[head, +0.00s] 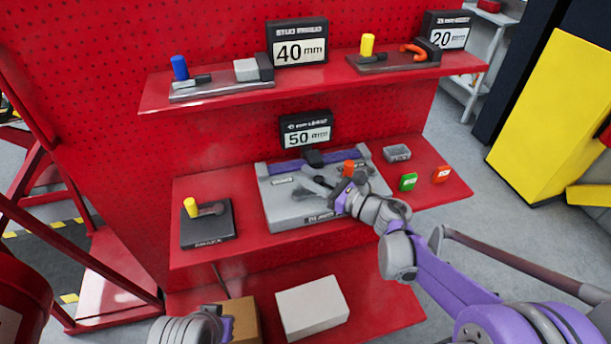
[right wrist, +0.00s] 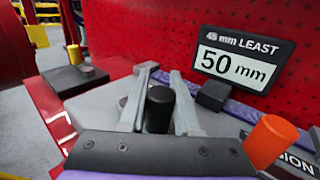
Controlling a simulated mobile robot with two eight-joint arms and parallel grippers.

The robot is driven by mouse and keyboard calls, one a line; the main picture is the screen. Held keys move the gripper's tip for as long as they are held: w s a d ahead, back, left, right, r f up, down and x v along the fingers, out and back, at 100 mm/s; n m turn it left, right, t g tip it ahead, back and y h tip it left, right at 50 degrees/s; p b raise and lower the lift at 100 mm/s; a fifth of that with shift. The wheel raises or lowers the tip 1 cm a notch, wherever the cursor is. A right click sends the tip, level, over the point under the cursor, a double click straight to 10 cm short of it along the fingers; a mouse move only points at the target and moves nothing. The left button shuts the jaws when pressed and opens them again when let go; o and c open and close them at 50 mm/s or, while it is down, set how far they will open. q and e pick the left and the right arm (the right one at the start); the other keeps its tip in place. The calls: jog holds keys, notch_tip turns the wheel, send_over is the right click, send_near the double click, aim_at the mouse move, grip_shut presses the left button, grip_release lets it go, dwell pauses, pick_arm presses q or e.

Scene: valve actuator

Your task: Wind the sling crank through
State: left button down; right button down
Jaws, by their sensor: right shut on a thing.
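The crank fixture is a grey plate (head: 290,213) on the middle shelf, with a purple sling strap (head: 285,167) along its back. An orange knob stands on it, seen in the head view (head: 349,167) and in the right wrist view (right wrist: 270,141). My right gripper (head: 318,182) reaches over the plate from the right. In the right wrist view, its two grey fingers (right wrist: 160,78) stand on either side of a black upright crank knob (right wrist: 159,108) and are shut on it. The crank arm below is mostly hidden by the gripper.
A 50 mm sign (head: 307,131) stands behind the plate. A dark block with a yellow knob (head: 191,207) sits to its left. The upper shelf (head: 320,76) overhangs behind.

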jog(key=m+t+h, duration=0.1)
jog(key=s+m+t+h, duration=0.1)
jog(key=t+h, duration=0.1)
jog(key=shift+d+m, duration=0.2)
jog(key=shift+m, duration=0.2)
jog(key=shift+s+d+r+m+t+h+p, duration=0.1)
jog(key=shift+m+t+h+p, duration=0.1)
jog(key=shift+m+t+h, duration=0.35)
jog(key=shift+d+r+m+t+h+p, duration=0.1)
jog(key=shift+m+t+h+p, duration=0.1)
jog(key=shift+m+t+h, duration=0.35)
jog(key=m+h+p, duration=0.1)
jog(key=p, duration=0.1)
jog(key=t+h+p, duration=0.1)
jog(key=h+p, duration=0.1)
jog(key=shift+s+d+r+m+t, duration=0.1)
jog(key=shift+s+d+m+t, duration=0.1)
jog(key=shift+m+t, duration=0.15)
pick_arm(q)
notch_tip(320, 180, up, 7)
jog(key=w, duration=0.2)
jog(key=shift+p, duration=0.4)
pick_arm(e)
jog(key=shift+s+f, duration=0.1)
jog(key=shift+f, duration=0.15)
pick_arm(q)
jog(key=shift+r, duration=0.1)
pick_arm(e)
jog(key=shift+s, duration=0.1)
